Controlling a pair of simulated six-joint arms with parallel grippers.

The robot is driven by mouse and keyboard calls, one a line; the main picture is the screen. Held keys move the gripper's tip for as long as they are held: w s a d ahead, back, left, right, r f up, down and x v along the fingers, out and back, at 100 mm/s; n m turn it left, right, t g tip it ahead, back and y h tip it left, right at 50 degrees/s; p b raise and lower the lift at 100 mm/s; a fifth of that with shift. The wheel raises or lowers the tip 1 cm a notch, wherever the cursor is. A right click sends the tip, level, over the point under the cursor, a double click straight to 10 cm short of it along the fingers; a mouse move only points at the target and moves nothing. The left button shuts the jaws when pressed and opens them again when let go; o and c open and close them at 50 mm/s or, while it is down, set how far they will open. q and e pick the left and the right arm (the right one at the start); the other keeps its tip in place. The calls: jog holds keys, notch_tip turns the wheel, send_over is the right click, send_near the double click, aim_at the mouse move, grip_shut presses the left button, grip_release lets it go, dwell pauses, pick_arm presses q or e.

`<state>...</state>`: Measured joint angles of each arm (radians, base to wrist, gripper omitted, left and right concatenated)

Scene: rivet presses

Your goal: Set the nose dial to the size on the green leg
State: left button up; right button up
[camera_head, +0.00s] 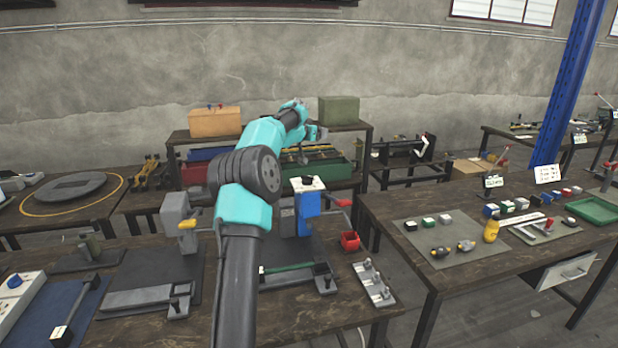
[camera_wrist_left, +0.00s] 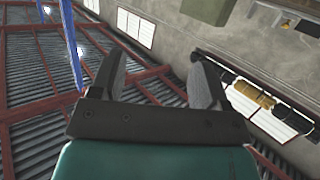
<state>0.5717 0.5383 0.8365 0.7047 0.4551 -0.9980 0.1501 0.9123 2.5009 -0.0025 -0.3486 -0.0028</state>
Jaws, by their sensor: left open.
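A blue press (camera_head: 308,217) with a white top plate (camera_head: 307,185) and a red handle stands on the near bench. A long piece with a green strip (camera_head: 288,267) lies in front of the blue press. I cannot make out a nose dial or any size marking. My left gripper (camera_wrist_left: 157,80) is open and empty in the wrist view, facing the wall and roof. In the head view my arm reaches up over the bench, its far end before the back shelf.
An olive box (camera_head: 338,110) stands on the back shelf.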

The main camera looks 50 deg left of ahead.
aim_at(307, 179)
pick_arm(q)
jog(key=w+d+r+n+g+y, duration=0.1)
jog(key=w+n+g+y, duration=0.15)
jog(key=n+y, duration=0.7)
jog(key=w+r+n+g+y, duration=0.1)
jog(key=w+n+y, duration=0.2)
jog(key=n, duration=1.4)
jog(key=s+d+f+n+g+h, duration=0.1)
jog(key=s+d+f+n+g, duration=0.1)
jog(key=d+n+g, duration=0.3)
jog(key=s+d+f+n+g+h, duration=0.1)
jog(key=d+f+n+g, duration=0.3)
jog(key=n, duration=1)
jog(key=s+d+f+n+g+h, duration=0.1)
jog(key=s+d+f+n+g, duration=0.2)
jog(key=d+n+g, duration=0.4)
jog(key=d+n, duration=0.1)
jog(key=n, duration=0.1)
jog(key=shift+d+f+n, duration=0.35)
jog(key=shift+d+f, duration=0.05)
jog(key=shift+a, duration=0.15)
jog(key=x, duration=1.7)
jog(key=shift+s+f, duration=0.1)
